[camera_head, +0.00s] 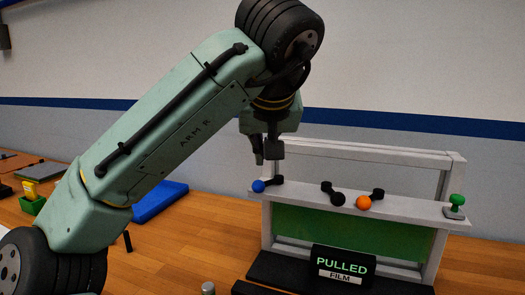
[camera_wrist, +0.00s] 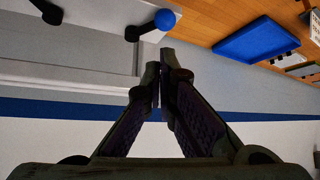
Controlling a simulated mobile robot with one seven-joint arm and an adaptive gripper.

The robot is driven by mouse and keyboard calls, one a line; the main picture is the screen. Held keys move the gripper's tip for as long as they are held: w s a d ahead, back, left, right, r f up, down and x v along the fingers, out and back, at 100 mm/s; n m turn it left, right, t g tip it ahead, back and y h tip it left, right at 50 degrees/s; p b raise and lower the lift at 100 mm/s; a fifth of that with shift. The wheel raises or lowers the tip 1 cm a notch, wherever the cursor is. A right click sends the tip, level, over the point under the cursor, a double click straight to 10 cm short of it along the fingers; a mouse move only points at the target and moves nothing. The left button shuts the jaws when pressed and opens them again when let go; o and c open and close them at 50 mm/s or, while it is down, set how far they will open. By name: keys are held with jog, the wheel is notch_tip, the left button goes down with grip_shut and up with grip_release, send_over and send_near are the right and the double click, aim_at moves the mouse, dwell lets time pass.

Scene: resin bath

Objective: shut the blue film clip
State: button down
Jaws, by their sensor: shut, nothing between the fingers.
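The blue film clip (camera_head: 259,186) is a short black lever with a blue ball end, at the left end of the frame's light top ledge. In the wrist view the blue ball (camera_wrist: 165,19) shows at the top, just beyond my fingertips. My gripper (camera_head: 268,160) hangs right above the blue clip in the head view, with a visible gap. In the wrist view my gripper (camera_wrist: 161,62) has its fingertips together and holds nothing.
A black-knobbed clip (camera_head: 337,199), an orange-knobbed clip (camera_head: 363,202) and a green knob (camera_head: 457,200) sit along the white frame (camera_head: 400,207). Green film hangs below, behind a sign reading "PULLED FILM" (camera_head: 343,264). A blue tray (camera_head: 160,200) lies on the wooden bench.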

aim_at(266, 184)
jog(key=p+x, duration=0.1)
jog(key=x, duration=0.7)
